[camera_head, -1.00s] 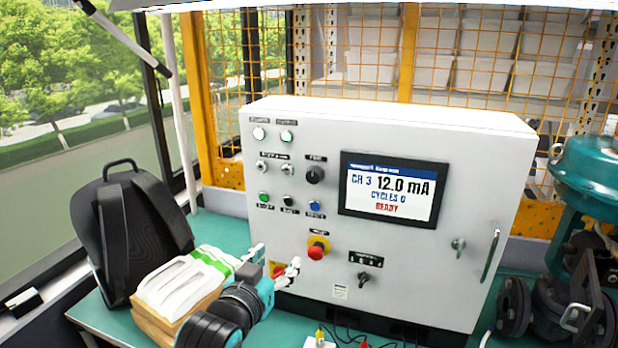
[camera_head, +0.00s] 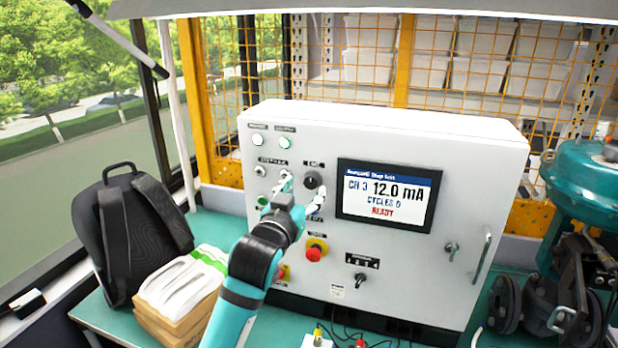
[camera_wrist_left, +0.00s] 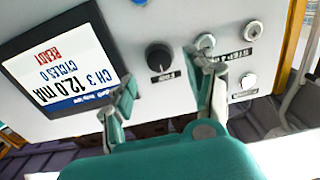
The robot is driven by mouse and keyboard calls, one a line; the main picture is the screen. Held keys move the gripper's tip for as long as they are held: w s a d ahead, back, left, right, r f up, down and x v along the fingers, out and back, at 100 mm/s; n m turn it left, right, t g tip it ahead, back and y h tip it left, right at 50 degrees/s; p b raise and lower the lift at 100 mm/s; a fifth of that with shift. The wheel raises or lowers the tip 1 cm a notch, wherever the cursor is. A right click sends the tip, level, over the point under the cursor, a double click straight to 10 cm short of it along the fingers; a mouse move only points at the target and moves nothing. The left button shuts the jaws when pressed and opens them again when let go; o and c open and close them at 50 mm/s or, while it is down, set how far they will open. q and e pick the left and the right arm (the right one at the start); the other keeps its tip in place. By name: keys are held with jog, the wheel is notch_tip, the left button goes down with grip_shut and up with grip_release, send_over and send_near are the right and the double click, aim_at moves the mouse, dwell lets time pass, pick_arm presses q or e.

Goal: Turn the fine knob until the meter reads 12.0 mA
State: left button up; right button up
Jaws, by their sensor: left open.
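The fine knob (camera_head: 313,179) is a black round knob on the white control box, left of the screen. It also shows in the left wrist view (camera_wrist_left: 159,58), under no finger. The meter screen (camera_head: 387,195) reads CH 3, 12.0 mA, CYCLES 0, READY; it appears upside down in the left wrist view (camera_wrist_left: 62,62). My left gripper (camera_head: 302,192) is open in front of the panel just below the fine knob. In the left wrist view its fingers (camera_wrist_left: 165,88) are spread, with the knob beyond the gap between them. My right gripper is not in view.
Toggle switches (camera_head: 260,171) and small buttons sit left of the knob. A red emergency stop (camera_head: 314,254) and a selector (camera_head: 360,280) are below. A black backpack (camera_head: 130,230) and stacked packets (camera_head: 180,290) stand left; a teal valve (camera_head: 585,180) stands right.

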aim_at(310, 182)
pick_arm(q)
jog(key=shift+p+x, duration=0.4)
jog(key=shift+x, duration=1.65)
